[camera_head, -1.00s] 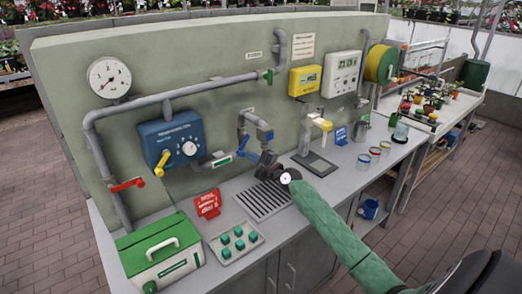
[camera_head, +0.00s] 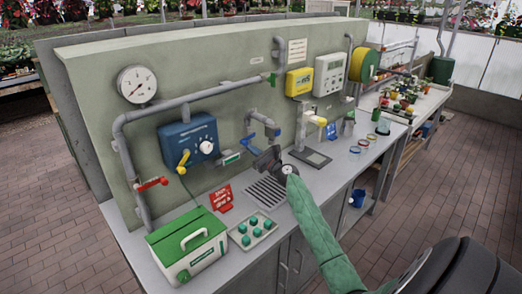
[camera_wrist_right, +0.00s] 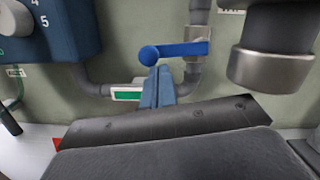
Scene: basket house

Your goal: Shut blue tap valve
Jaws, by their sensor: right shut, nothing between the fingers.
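The blue tap valve handle (camera_head: 246,144) is a short lever on the grey pipe that comes out of the green-grey panel. In the right wrist view the blue lever (camera_wrist_right: 180,49) lies almost level, its round knob at the left end. My right gripper (camera_head: 257,152) is in front of the panel, just below the lever. Its blue-grey fingers (camera_wrist_right: 161,73) are shut and empty, with their tips just below the lever near the knob. I cannot tell whether they touch it. My left gripper is not in view.
A blue dial box (camera_head: 188,138) and a red-handled valve (camera_head: 152,184) are to the left. A green-lidded box (camera_head: 188,243), a tray of green knobs (camera_head: 257,233) and a red sign (camera_head: 221,198) stand on the counter. A yellow-handled tap (camera_head: 313,118) is to the right.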

